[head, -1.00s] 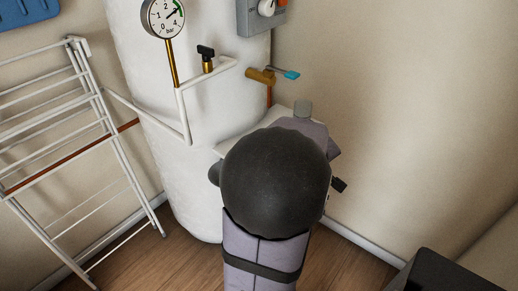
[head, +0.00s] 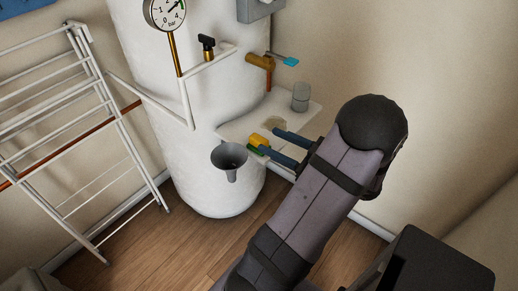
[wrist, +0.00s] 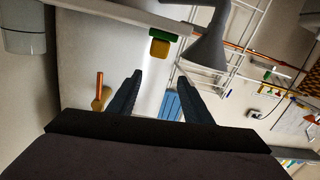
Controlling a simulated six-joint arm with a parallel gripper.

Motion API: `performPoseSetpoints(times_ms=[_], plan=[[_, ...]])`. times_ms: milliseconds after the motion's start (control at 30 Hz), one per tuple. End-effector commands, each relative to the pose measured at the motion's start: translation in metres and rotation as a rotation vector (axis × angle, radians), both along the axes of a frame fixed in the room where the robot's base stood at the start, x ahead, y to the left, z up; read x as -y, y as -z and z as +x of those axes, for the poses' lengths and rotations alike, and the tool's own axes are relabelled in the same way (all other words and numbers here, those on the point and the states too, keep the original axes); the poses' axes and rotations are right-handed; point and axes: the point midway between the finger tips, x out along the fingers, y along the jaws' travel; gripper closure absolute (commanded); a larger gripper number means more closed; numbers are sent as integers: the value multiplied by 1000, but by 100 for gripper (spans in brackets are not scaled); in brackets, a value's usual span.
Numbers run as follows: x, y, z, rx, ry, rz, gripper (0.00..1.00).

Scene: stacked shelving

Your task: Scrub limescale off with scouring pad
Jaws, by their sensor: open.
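The scouring pad (head: 258,141), yellow with green, lies at the front edge of a small white shelf (head: 308,115) by the boiler. In the wrist view the pad (wrist: 160,47) appears ahead, lined up with the gap between my fingers. My gripper (head: 268,141) is open, its two dark blue fingers pointing at the pad. In the wrist view the gripper (wrist: 159,77) is empty, with the fingertips short of the pad. A dull beige patch (head: 274,124), apparently the limescale, shows on the shelf behind the upper finger.
A grey funnel (head: 230,156) is close to the pad, at the shelf's left front. A clear cup (head: 300,96) stands at the shelf's back right. A brass valve (head: 261,61) and white pipe (head: 188,105) are above. A drying rack (head: 105,110) stands left.

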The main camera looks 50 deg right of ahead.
Motion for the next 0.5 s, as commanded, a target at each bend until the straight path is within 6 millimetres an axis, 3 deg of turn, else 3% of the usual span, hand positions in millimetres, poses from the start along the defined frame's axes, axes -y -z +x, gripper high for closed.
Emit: performPoseSetpoints(times_ms=[33, 133, 500], plan=[[2, 18, -2, 14, 10, 28, 55], [6, 28, -4, 32, 32, 71, 55], [10, 33, -4, 48, 54, 115, 55]])
